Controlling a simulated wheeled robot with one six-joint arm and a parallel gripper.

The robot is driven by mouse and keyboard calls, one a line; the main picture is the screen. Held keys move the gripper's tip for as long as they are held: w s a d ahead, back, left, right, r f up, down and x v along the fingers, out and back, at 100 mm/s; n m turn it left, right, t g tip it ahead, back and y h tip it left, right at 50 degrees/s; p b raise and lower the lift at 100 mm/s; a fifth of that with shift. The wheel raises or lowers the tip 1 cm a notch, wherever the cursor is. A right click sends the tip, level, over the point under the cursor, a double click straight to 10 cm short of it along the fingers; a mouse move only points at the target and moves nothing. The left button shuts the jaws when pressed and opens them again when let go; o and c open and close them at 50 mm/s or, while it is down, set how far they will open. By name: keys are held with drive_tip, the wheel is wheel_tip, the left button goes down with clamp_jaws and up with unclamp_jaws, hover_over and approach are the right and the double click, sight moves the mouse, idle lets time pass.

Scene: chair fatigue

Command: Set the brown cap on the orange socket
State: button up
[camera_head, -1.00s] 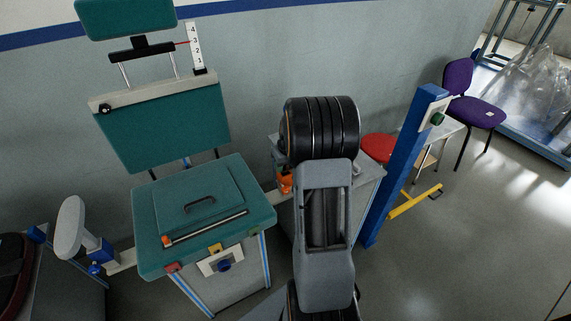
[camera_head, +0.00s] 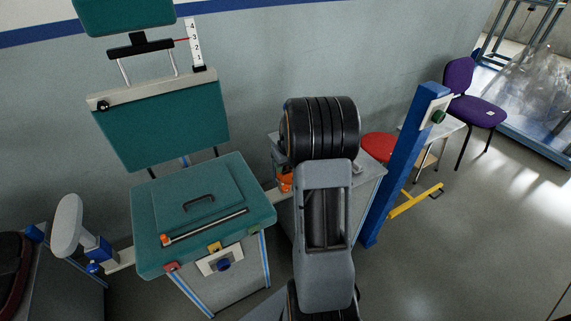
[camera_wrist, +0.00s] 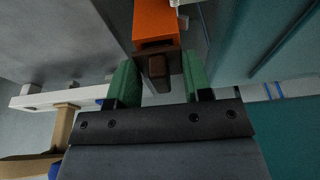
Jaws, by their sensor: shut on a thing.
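The orange socket (camera_wrist: 155,22) shows at the top of the wrist view. In the head view, a small part of the orange socket (camera_head: 285,183) shows left of my arm, at the edge of a grey cabinet. The brown cap (camera_wrist: 158,68) is between the green fingers of my gripper (camera_wrist: 160,76), which is shut on it. The cap lies right by the socket's near end and overlaps it in the picture. I cannot tell whether they touch or how well they line up. In the head view my arm hides the cap and most of the gripper.
A teal chair seat (camera_head: 241,204) with a handle and a rod stands left of my arm. A blue post (camera_head: 399,173) and a red stool (camera_head: 378,147) stand to the right. The grey cabinet (camera_head: 367,183) is close to my arm. Open floor lies at the right.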

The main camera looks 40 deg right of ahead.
drive_tip(key=shift+f+b, duration=0.3)
drive_tip(key=shift+f, duration=0.2)
drive_tip(key=o, duration=0.9)
drive_tip(key=v, duration=1.3)
drive_tip(key=shift+s+r+p, duration=0.15)
drive_tip(key=shift+r+p, duration=0.25)
drive_tip(key=shift+n+t, duration=0.4)
drive_tip(key=shift+n, duration=0.5)
drive_tip(key=shift+s+a+r+p, duration=1.1)
drive_tip(key=shift+s+a, duration=1.25)
drive_tip(key=shift+a, duration=1.5)
drive_tip(key=shift+s+a+r+p, duration=1.05)
drive_tip(key=shift+s+a, duration=1.25)
drive_tip(key=shift+a, duration=1.5)
drive_tip(key=shift+s+a+r+p, duration=1.1)
drive_tip(key=shift+s+a, duration=1.25)
drive_tip(key=shift+a, duration=1.5)
